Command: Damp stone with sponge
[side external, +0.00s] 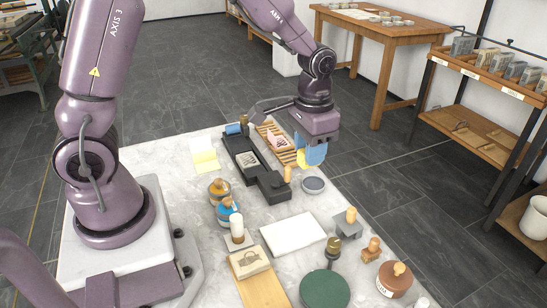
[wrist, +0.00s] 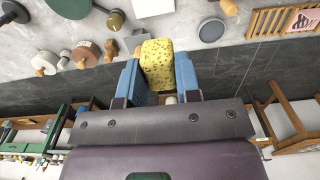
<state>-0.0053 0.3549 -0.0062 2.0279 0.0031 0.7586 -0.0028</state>
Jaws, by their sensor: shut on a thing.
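My gripper (side external: 311,152) has blue fingers and is shut on a yellow, dark-speckled sponge (side external: 301,158). The sponge sits between the fingers in the wrist view (wrist: 158,62). It is held in the air near the table's far right edge, by a grey round dish (side external: 314,185). A pale block with a dark marking, which looks like a stone (side external: 250,262), lies on a wooden board (side external: 264,291) at the front. A grey slab (side external: 247,160) lies in a black press-like bed (side external: 233,142); I cannot tell which is the task's stone.
A slatted rack (side external: 264,129) with a pink print stands behind the black bed. Jars (side external: 219,190), a white sheet (side external: 292,234), wooden-handled tools (side external: 347,221), a stamp (side external: 371,250) and a green disc (side external: 325,291) crowd the front. Bare tabletop shows near the yellow paper (side external: 204,160).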

